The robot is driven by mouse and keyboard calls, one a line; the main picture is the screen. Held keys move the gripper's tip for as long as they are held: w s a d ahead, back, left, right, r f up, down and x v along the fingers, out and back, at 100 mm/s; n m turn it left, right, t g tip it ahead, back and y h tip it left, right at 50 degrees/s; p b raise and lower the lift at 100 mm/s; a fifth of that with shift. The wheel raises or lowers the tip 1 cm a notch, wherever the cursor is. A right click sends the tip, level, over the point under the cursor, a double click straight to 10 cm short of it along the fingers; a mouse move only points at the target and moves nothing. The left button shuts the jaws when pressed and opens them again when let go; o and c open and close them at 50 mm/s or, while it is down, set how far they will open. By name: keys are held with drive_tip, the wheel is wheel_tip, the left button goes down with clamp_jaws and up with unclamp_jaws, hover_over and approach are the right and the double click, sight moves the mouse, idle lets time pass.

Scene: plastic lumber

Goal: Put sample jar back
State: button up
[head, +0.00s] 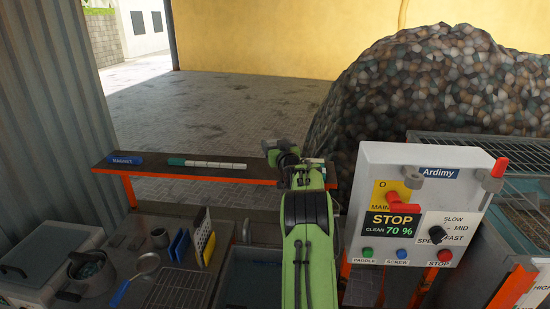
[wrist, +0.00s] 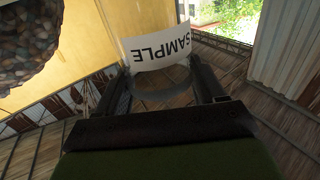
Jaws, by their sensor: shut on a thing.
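The sample jar (wrist: 160,52) has a white label reading SAMPLE, seen upside down in the wrist view. It sits between the two dark fingers of my gripper (wrist: 158,86), which is shut on it. Below the label the jar looks clear or greyish. In the head view my green arm reaches forward to the shelf (head: 222,174), with my gripper (head: 274,150) near the shelf's right part. The jar cannot be made out there, and my arm hides part of the shelf.
A blue MAGNET block (head: 124,159) and a green-and-white bar (head: 205,164) lie on the shelf. The control panel (head: 415,205) stands close to the right of my arm. A pot (head: 88,270) and a ladle (head: 143,265) are on the left bench. A large pebble heap (head: 445,95) rises behind.

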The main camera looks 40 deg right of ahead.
drive_tip(key=f, duration=0.3)
drive_tip(key=shift+w+d+f, duration=0.1)
drive_tip(key=shift+w+f, duration=0.1)
drive_tip(key=shift+f, duration=0.3)
drive_tip(key=shift+s+r, duration=0.1)
drive_tip(key=shift+f, duration=0.25)
drive_tip(key=o, duration=1.1)
drive_tip(key=shift+o, duration=0.2)
drive_tip(key=shift+r, duration=0.1)
